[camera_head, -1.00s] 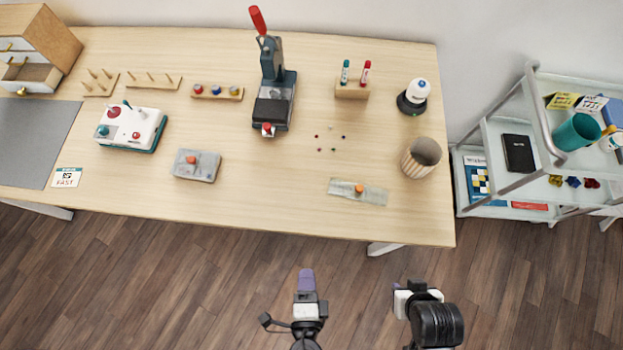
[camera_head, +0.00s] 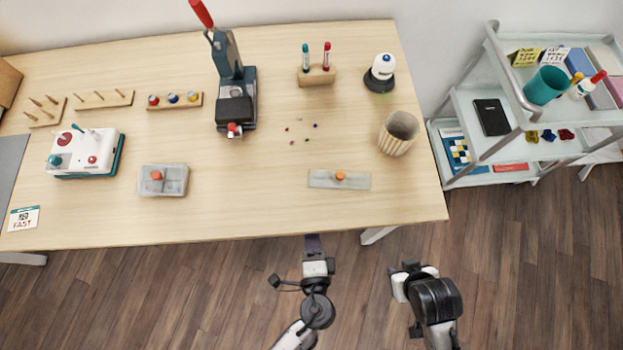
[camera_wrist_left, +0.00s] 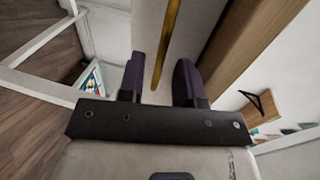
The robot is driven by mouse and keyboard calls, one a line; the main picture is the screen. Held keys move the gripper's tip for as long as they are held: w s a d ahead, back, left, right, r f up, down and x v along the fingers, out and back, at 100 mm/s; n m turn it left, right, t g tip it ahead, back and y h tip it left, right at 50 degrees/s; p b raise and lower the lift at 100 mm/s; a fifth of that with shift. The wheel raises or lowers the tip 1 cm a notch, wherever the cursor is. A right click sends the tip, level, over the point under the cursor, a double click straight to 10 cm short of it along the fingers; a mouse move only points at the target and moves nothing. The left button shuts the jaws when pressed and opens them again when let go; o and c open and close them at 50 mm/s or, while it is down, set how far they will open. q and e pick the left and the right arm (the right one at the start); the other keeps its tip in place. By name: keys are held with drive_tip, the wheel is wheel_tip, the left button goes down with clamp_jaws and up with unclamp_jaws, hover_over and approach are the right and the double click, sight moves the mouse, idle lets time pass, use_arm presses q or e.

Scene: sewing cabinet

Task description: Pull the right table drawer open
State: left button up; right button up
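The table (camera_head: 250,200) has its front edge across the middle of the head view; its drawers are hidden below the top there. In the left wrist view, a pale drawer front (camera_wrist_left: 147,25) with a long gold handle (camera_wrist_left: 168,40) lies ahead, next to the wooden tabletop edge (camera_wrist_left: 250,45). My left gripper (camera_head: 313,243) is at the table's front edge. Its purple fingers (camera_wrist_left: 158,82) are apart, with the handle's end in the gap between them; I cannot tell whether they touch it. My right gripper (camera_head: 408,273) is off the table, to the right; its fingers are not clear.
A table leg (camera_head: 378,235) stands right of my left gripper. A shelf cart (camera_head: 470,180) stands right of the table. The floor in front is clear.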

use_arm(q)
drive_tip(key=shift+x, duration=1.3)
clamp_jaws()
